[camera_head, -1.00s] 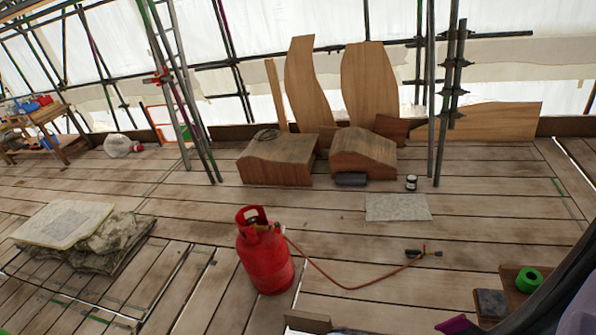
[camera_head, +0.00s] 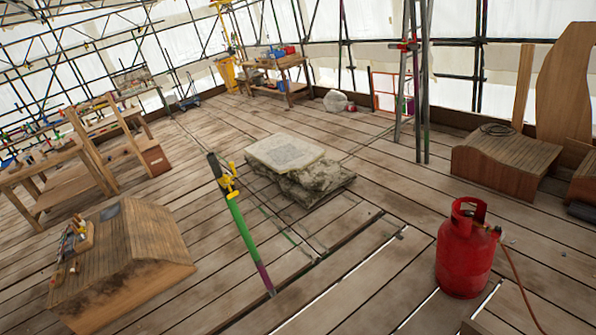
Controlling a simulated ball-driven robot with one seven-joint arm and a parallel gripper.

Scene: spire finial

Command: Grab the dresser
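I cannot pick out a dresser for certain. Small hand tools (camera_head: 75,238) lie on a curved-top wooden form (camera_head: 130,262) at the lower left. They are too small to name one by one. More small items, also too small to tell, lie on the wooden workbench (camera_head: 40,165) at the left. My gripper is not in view, so its state does not show.
A green post (camera_head: 243,232) with yellow fittings stands at centre left. A stone block (camera_head: 305,170) lies behind it. A red gas cylinder (camera_head: 466,255) with a hose stands at right. A bench (camera_head: 270,78) stands far back. Bare planks lie between.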

